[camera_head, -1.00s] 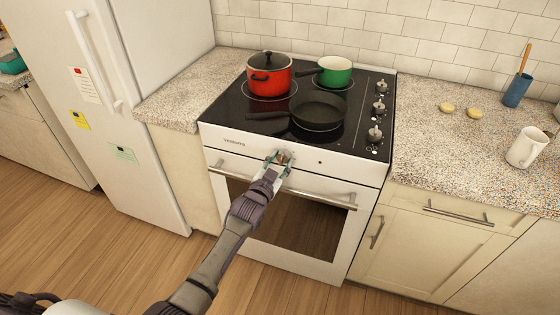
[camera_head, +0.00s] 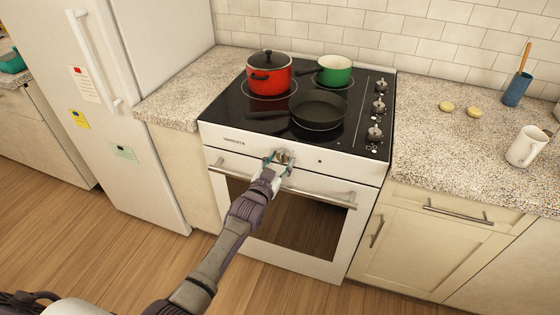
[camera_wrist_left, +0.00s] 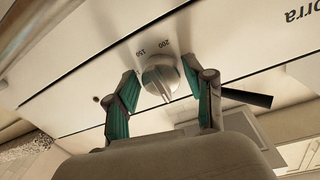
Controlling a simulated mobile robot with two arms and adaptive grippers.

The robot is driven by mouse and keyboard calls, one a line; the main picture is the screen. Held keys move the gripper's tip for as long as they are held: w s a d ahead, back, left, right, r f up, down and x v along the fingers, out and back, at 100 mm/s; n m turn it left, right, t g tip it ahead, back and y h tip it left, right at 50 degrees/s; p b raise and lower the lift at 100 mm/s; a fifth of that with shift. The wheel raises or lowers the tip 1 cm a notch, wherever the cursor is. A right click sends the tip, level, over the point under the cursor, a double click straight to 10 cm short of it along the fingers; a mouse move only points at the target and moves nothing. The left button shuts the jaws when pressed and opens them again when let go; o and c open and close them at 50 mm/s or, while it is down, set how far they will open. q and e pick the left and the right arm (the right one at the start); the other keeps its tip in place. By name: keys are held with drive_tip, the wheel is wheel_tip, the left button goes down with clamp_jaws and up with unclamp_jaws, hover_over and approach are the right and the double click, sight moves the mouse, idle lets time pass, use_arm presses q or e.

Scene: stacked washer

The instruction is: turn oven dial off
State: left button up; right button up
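The oven dial (camera_head: 282,156) is a round silver knob on the white front panel of the oven, above the door handle. In the left wrist view the dial (camera_wrist_left: 160,78) has a raised grip bar, and the marks 150 and 200 show on the panel by its rim. My left gripper (camera_head: 278,161) is at the dial. In the left wrist view its two teal-padded fingers (camera_wrist_left: 160,70) stand apart, one on each side of the dial, with the tips close to its rim. I cannot tell whether a tip touches it. My right gripper is not in view.
The oven door handle (camera_head: 320,196) runs just below the gripper. On the cooktop stand a red pot (camera_head: 268,78), a green pot (camera_head: 336,72) and a black pan (camera_head: 317,112). Cooktop knobs (camera_head: 379,106) line its right side. A fridge (camera_head: 150,120) stands at left.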

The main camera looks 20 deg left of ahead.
use_arm(q)
drive_tip(key=shift+o, duration=0.6)
drive_tip(key=s+a, duration=0.1)
drive_tip(key=s, duration=1.1)
drive_tip(key=shift+r, duration=0.15)
drive_tip(key=shift+a, duration=0.1)
drive_tip(key=s+f+g, duration=0.3)
drive_tip(key=s+f, duration=0.2)
drive_tip(key=f, duration=0.5)
drive_tip(key=s+f+g, duration=0.2)
drive_tip(key=s+f, duration=0.2)
drive_tip(key=f, duration=0.6)
drive_tip(key=s+f+g, duration=0.3)
drive_tip(key=s+f, duration=0.2)
drive_tip(key=f, duration=0.4)
drive_tip(key=s+f+g, duration=0.3)
drive_tip(key=s+f, duration=0.3)
drive_tip(key=s, duration=0.5)
drive_tip(key=s+a+f+g+y, duration=0.1)
drive_tip(key=s+f+g, duration=0.1)
drive_tip(key=s+f, duration=0.4)
drive_tip(key=s+a+f+g, duration=0.1)
drive_tip(key=s+f+g, duration=0.2)
drive_tip(key=s, duration=1.4)
wheel_tip(320, 180, down, 4)
drive_tip(key=shift+r+n+g+y, duration=0.2)
drive_tip(key=shift+n+g+y, duration=0.1)
drive_tip(key=shift+n+y, duration=0.1)
drive_tip(key=shift+s+a, duration=0.1)
